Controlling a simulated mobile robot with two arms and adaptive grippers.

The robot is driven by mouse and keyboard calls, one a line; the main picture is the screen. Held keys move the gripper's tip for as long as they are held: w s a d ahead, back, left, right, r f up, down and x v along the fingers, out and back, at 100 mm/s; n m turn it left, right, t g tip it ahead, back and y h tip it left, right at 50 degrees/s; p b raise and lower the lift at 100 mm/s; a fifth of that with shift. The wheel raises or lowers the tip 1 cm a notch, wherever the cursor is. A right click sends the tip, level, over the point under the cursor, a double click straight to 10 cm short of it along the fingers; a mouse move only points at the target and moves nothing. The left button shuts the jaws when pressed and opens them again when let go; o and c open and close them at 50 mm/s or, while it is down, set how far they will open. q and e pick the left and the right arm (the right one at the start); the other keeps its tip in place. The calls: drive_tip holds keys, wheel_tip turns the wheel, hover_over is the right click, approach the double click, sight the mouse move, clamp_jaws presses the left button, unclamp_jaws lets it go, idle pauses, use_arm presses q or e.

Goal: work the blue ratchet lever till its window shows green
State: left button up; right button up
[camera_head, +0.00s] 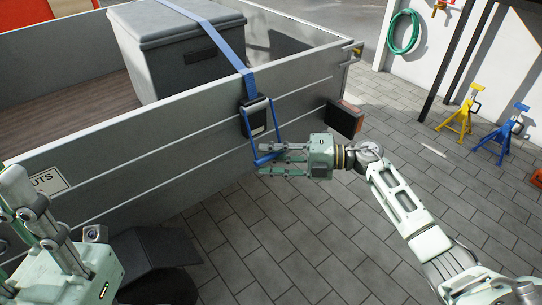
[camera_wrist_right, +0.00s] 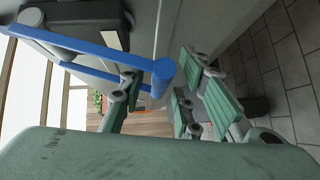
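The blue ratchet lever (camera_head: 268,152) hangs from the dark ratchet body (camera_head: 256,116) on the outer side of the grey trailer wall. The lever angles down and out from the body. My right gripper (camera_head: 272,160) is at the lever's lower end, its fingers pointing left. In the right wrist view the lever's blue crossbar (camera_wrist_right: 164,74) lies between the spread green fingers (camera_wrist_right: 160,105), with gaps beside it. No green window can be made out on the ratchet. Parts of my left arm show at the lower left; its fingertips cannot be made out.
A blue strap (camera_head: 228,52) runs over a grey lidded box (camera_head: 165,60) in the trailer bed. A dark tail-light block (camera_head: 343,118) juts out right of the lever. A black mudguard (camera_head: 155,255) is below. Paved floor is clear; yellow (camera_head: 460,118) and blue (camera_head: 505,132) stands are far right.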

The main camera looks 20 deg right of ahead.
clamp_jaws()
drive_tip(key=shift+s+r+p, duration=0.1)
drive_tip(key=shift+r+p, duration=0.05)
drive_tip(key=shift+p, duration=0.35)
